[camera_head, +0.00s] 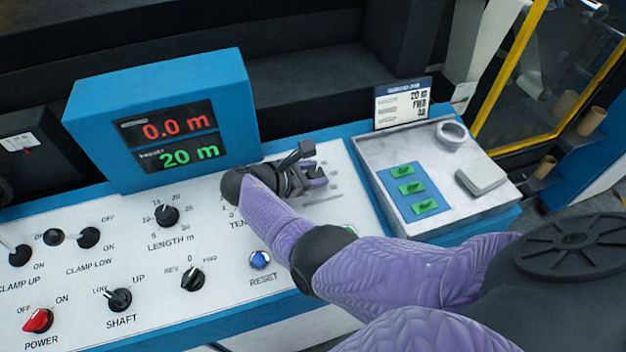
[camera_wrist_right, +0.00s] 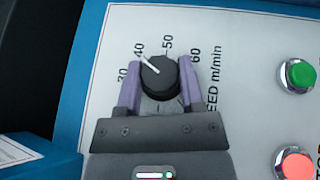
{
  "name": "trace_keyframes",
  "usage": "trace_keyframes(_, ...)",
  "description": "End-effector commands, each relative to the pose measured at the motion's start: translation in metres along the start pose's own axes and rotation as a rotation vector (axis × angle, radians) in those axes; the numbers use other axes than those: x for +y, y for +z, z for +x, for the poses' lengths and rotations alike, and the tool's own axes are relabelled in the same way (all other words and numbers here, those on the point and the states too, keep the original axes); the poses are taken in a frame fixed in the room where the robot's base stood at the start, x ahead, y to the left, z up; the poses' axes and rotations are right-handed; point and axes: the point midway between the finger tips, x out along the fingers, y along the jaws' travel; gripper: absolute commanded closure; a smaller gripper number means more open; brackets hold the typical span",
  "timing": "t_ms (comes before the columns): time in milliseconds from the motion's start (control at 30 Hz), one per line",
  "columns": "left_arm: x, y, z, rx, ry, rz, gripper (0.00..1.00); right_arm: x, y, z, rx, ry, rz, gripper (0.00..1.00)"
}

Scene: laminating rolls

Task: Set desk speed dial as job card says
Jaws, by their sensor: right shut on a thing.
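The speed dial (camera_wrist_right: 160,76) is a black knob with a white pointer in the right wrist view. Its scale shows 30, 40, 50 and 60, beside lettering that ends "EED m/min". The pointer aims up-left, between the 30 and 40 labels, nearer 40. My right gripper (camera_wrist_right: 159,92) is shut on the knob, one purple finger on each side. In the head view the right gripper (camera_head: 308,176) reaches over the panel and hides the dial. My left gripper is out of view.
The blue display box (camera_head: 160,125) reads 0.0 m and 20 m. Nearby are the length knob (camera_head: 167,215), REV/FWD knob (camera_head: 192,279) and blue reset button (camera_head: 260,259). Green (camera_wrist_right: 298,74) and red (camera_wrist_right: 297,166) buttons sit right of the dial. A grey tray (camera_head: 440,215) adjoins the panel.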

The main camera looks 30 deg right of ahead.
Motion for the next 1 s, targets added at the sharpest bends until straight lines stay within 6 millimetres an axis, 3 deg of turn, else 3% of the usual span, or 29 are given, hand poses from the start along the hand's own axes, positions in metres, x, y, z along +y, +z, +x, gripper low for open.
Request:
trace_keyframes(33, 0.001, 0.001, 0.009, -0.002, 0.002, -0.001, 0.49, -0.002, -0.006, 0.003, 0.004, -0.030, 0.010, 1.00)
trace_keyframes(300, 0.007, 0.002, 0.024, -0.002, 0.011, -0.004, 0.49, -0.001, -0.004, 0.002, 0.004, -0.140, 0.072, 1.00)
trace_keyframes(967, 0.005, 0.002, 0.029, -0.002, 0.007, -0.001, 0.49, -0.001, -0.002, 0.001, 0.003, -0.189, 0.100, 1.00)
trace_keyframes(1000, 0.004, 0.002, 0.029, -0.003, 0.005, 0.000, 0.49, -0.001, -0.002, 0.001, 0.003, -0.188, 0.100, 0.49)
